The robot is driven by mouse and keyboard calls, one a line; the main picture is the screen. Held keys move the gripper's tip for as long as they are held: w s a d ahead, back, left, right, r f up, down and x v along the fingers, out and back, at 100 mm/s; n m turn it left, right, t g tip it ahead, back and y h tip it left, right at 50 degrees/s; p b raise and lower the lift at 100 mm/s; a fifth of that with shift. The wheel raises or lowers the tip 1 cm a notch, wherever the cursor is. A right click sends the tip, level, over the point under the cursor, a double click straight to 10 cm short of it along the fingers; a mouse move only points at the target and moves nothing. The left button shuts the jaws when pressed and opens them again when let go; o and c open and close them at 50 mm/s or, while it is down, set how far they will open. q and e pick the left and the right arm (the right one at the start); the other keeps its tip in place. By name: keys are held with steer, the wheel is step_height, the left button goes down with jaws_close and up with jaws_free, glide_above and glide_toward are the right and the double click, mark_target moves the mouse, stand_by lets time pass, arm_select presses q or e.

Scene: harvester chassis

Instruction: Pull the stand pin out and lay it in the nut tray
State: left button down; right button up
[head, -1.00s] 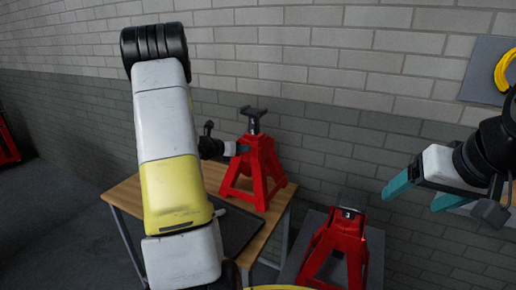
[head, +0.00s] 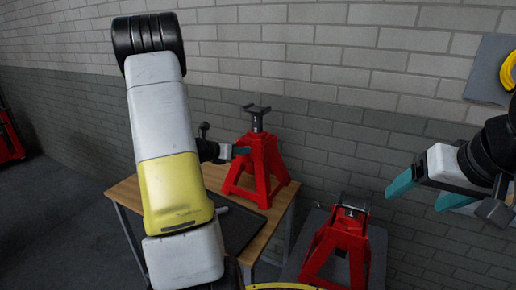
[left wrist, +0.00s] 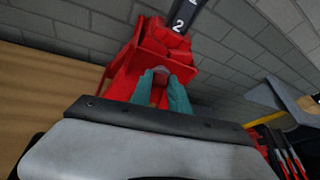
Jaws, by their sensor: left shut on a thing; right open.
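A red jack stand (head: 260,172) with a black saddle on top stands on the wooden table. My left gripper (head: 245,150) is at the left side of its upper part. In the left wrist view its teal fingers (left wrist: 164,88) point at the red stand body (left wrist: 165,48) and are shut on the stand pin. The pin is mostly hidden between the fingers, so I cannot tell how far it sits in the stand. My right gripper (head: 421,187) is open and empty in the air at the right. I cannot clearly make out the nut tray.
A dark flat mat or tray (head: 243,232) lies on the wooden table (head: 133,194), partly behind my left arm. A second red stand (head: 340,243) is on a grey surface at the lower right. A brick wall stands behind the table.

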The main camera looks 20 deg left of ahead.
arm_select(q)
steer(key=shift+s+a, duration=0.2)
steer(key=shift+s, duration=0.85)
steer(key=shift+s+a, duration=0.2)
steer(key=shift+s, duration=0.8)
